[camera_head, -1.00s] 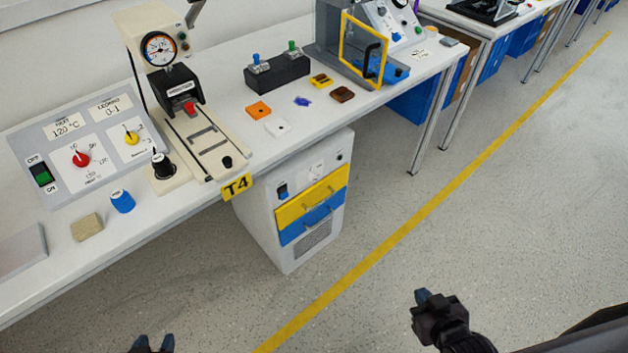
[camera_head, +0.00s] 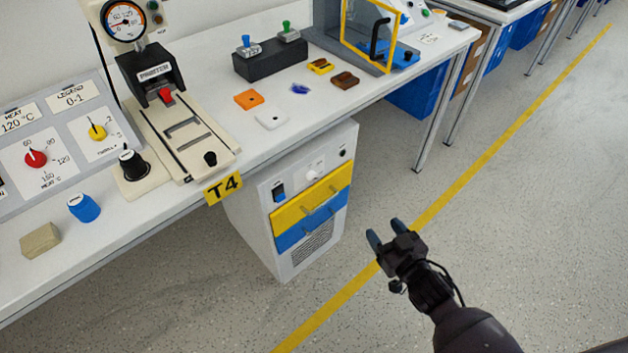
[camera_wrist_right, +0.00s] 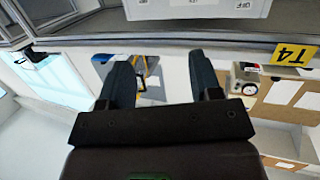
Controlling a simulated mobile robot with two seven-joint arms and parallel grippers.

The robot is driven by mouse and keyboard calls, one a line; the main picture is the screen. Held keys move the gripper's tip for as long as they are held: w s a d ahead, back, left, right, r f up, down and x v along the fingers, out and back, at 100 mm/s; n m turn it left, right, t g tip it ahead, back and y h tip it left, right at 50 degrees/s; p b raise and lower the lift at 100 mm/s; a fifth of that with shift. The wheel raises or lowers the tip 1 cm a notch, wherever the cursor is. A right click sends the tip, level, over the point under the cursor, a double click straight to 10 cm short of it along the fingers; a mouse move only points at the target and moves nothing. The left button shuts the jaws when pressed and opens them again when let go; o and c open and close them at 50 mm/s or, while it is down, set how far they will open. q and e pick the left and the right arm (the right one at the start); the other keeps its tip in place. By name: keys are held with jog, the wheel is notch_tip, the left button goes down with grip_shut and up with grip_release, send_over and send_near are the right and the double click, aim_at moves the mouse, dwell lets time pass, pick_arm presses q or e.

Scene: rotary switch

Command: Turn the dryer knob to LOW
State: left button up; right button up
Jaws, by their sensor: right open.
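A white cabinet (camera_head: 262,221) with a yellow and a blue drawer stands under the bench. Its sloped top panel carries a white round knob (camera_head: 314,173), a blue-black switch (camera_head: 279,192) and a small black knob (camera_head: 342,153). The panel lettering is too small to read, so the knob's setting cannot be told. My right gripper (camera_head: 385,231) is open and empty, in front of and to the right of the cabinet, apart from it. Its two fingers also show in the right wrist view (camera_wrist_right: 157,65). My left gripper is out of view.
The bench above the cabinet carries a control panel with red (camera_head: 36,158) and yellow (camera_head: 97,131) knobs, a printer (camera_head: 152,72) and small loose parts. A yellow T4 tag (camera_head: 222,188) marks the bench edge. The floor around my right gripper is clear.

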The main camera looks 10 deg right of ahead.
aim_at(314, 179)
jog(key=w+a+f+n+y+b, duration=0.1)
jog(key=w+a+y+b, duration=0.1)
jog(key=w, duration=0.5)
jog(key=w+a+f+n+y+b, duration=0.1)
jog(key=w+a+f+b, duration=0.1)
jog(key=w+a, duration=0.3)
jog(key=w+a+f+n+y+b, duration=0.1)
jog(key=w+a+f+y+b, duration=0.1)
jog(key=w, duration=0.7)
jog(key=shift+w+a+f+y+b, duration=0.1)
jog(key=shift+a+f+y+b, duration=0.05)
jog(key=shift+a+b, duration=0.3)
jog(key=shift+a+f+y+b, duration=0.15)
jog(key=shift+a+b, duration=0.15)
jog(key=shift+a, duration=0.25)
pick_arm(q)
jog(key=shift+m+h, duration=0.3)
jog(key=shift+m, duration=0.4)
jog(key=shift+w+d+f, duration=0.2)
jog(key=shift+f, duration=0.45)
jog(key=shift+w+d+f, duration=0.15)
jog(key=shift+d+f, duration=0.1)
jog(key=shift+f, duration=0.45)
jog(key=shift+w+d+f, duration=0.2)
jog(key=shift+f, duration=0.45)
pick_arm(e)
jog(key=shift+w+a+r, duration=0.2)
jog(key=shift+w+r, duration=0.05)
jog(key=shift+w, duration=0.2)
jog(key=shift+c, duration=0.4)
